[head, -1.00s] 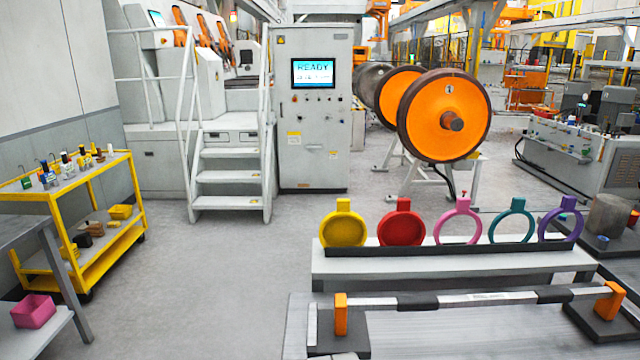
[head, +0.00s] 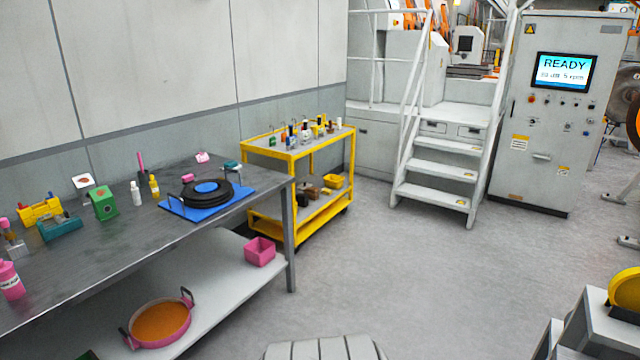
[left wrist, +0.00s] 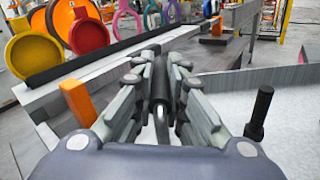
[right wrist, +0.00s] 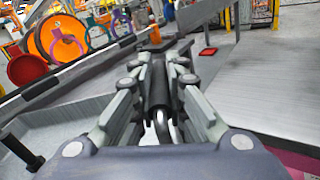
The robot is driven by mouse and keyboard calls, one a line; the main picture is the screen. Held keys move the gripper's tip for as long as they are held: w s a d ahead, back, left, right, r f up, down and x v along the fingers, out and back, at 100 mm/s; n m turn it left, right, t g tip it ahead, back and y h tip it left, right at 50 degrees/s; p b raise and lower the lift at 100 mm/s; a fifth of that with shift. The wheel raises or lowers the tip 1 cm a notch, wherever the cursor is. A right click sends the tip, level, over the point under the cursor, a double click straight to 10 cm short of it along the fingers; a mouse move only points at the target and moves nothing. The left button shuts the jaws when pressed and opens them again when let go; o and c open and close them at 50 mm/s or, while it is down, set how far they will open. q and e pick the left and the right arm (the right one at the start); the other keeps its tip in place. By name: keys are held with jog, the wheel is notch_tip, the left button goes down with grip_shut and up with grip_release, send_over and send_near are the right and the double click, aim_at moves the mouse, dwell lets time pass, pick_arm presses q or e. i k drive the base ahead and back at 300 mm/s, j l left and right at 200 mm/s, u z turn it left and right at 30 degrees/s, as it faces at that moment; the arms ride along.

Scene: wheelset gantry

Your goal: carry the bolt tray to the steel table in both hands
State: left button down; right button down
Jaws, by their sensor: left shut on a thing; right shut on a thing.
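The steel table (head: 115,250) stands at the left of the head view, with a bare strip along its front. My left gripper (left wrist: 160,85) is shut on a dark upright handle of the bolt tray in the left wrist view. My right gripper (right wrist: 158,88) is shut on a similar dark handle in the right wrist view. The tray's body and contents are mostly hidden, and the head view shows neither the tray nor my grippers.
A blue mat (head: 230,201) with black discs lies at the table's right end. Bottles and small boxes stand along its back. A pink pan (head: 160,342) and pink bin (head: 260,251) sit on the lower shelf. A yellow cart (head: 297,157) stands behind.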

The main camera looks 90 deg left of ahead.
aim_at(117, 245)
jog(key=k+j+u, duration=0.15)
jog(key=j+u, duration=0.55)
jog(key=u, duration=0.15)
jog(key=i+j+u, duration=0.1)
jog(key=j+u, duration=0.2)
jog(key=u, duration=0.15)
jog(key=i+j+u, duration=0.1)
jog(key=j+u, duration=0.2)
jog(key=u, duration=0.15)
jog(key=i+j+u, duration=0.15)
jog(key=u, duration=0.35)
jog(key=i+j+u, duration=0.2)
jog(key=u, duration=0.25)
jog(key=i+j+u, duration=0.1)
jog(key=i+u, duration=0.15)
jog(key=u, duration=0.2)
jog(key=i+u, duration=0.2)
jog(key=u, duration=0.25)
jog(key=i+u, duration=0.2)
jog(key=u, duration=0.25)
jog(key=i+l+u, duration=0.15)
jog(key=u, duration=0.2)
jog(key=i+l+u, duration=0.4)
jog(key=k+j, duration=0.1)
